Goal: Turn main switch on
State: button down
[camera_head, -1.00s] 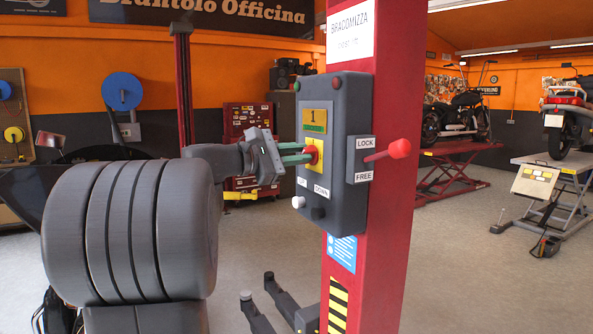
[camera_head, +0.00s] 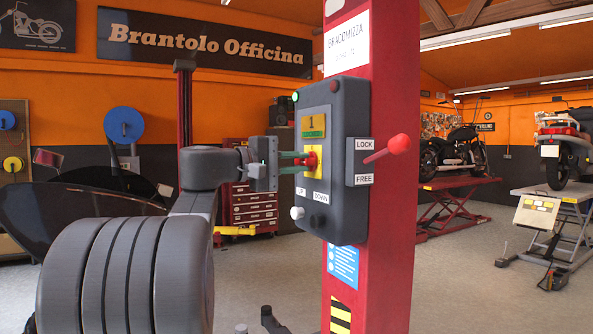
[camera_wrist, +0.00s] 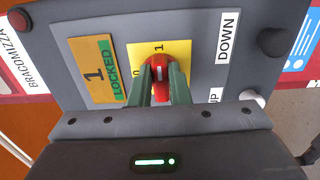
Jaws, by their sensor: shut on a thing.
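The main switch is a red knob (camera_wrist: 158,72) on a yellow plate (camera_wrist: 177,57) marked 0 and 1, on the grey control box (camera_head: 338,120) of a red post. My gripper (camera_head: 306,162) reaches it from the left. Its green fingers (camera_wrist: 160,88) are shut on the knob, one on each side. In the wrist view, the white mark on the knob points roughly toward the 1. The fingers hide part of the knob and plate. A display (camera_wrist: 97,69) beside the plate reads "1 LOCKED".
A red-tipped lever (camera_head: 398,144) sticks out right of the box beside LOCK/FREE labels. A white UP button (camera_head: 297,213) and a dark DOWN button (camera_head: 318,222) sit below the switch. Motorcycles on lifts stand at the back right, with open floor before them.

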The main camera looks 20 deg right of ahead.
dwell(0.4)
jog(key=shift+f, duration=0.1)
jog(key=c, duration=1.4)
grip_release()
jog(key=shift+o, duration=0.2)
jog(key=s+a, duration=0.1)
jog(key=a, duration=1.2)
jog(key=shift+a+b, duration=0.3)
jog(key=shift+a, duration=0.1)
jog(key=d, duration=0.9)
jog(key=w+d, duration=0.1)
jog(key=d, duration=0.3)
jog(key=shift+d, duration=0.4)
jog(key=shift+a, duration=0.1)
